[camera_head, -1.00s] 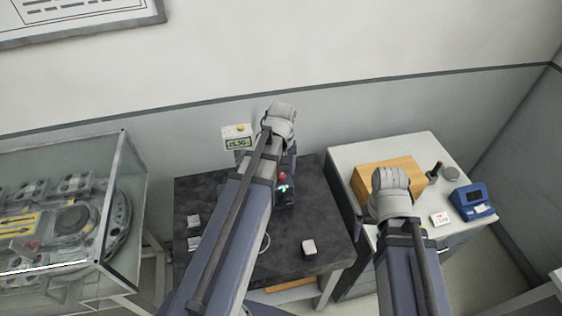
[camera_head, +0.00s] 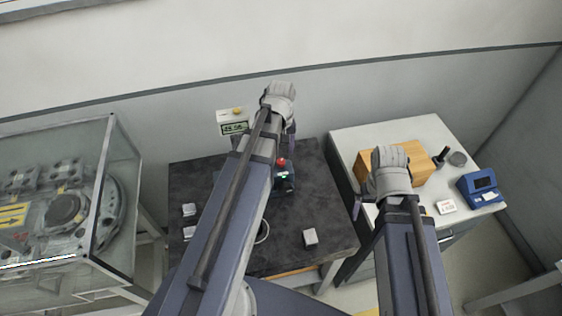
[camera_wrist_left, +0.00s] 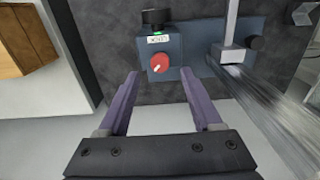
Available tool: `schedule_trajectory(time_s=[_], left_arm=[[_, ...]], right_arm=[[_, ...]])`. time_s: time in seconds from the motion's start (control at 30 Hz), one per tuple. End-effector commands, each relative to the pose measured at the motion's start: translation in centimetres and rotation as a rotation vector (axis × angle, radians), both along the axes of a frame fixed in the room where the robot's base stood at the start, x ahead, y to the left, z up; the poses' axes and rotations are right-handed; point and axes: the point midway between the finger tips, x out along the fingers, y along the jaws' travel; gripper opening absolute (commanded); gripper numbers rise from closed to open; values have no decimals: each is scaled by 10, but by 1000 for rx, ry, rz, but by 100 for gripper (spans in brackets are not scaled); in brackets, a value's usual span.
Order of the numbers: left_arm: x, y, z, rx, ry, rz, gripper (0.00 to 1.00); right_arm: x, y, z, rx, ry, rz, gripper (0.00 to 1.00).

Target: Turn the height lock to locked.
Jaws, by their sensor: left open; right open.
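A dark blue control box (camera_head: 284,184) with a red knob (camera_head: 281,163) sits on the black-topped bench. In the left wrist view, the red knob (camera_wrist_left: 159,62) has a white mark. A small label (camera_wrist_left: 157,40), a green light and a black knob (camera_wrist_left: 154,17) line up beyond it on the same box. Which knob is the height lock, and its setting, I cannot tell. My left gripper (camera_wrist_left: 159,74) is open and empty, its fingertips either side of the red knob in the picture, apparently short of it. My right gripper (camera_head: 358,205) is mostly hidden by its wrist, near the white cabinet's left edge.
The black bench (camera_head: 300,212) also holds small grey blocks (camera_head: 310,236). A display box (camera_head: 233,122) stands by the wall. The white cabinet (camera_head: 425,130) on the right bears a wooden box (camera_head: 400,157) and a blue device (camera_head: 480,189). A glass case (camera_head: 110,190) stands at left.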

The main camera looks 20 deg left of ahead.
Motion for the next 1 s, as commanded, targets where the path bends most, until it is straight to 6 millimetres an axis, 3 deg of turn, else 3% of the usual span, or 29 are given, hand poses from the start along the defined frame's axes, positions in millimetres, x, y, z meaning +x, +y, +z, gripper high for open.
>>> schedule_trajectory(time_s=[0.03,0.3,0.7,1.0], left_arm=[[0,0,-14,0,0,0,66],[0,0,-45,0,0,0,66],[0,0,-48,0,0,0,66],[0,0,-48,0,0,0,32]], right_arm=[[0,0,-14,0,0,2,95],[0,0,-45,-2,0,8,95],[0,0,-48,-2,0,9,95],[0,0,-48,-2,0,9,95]])
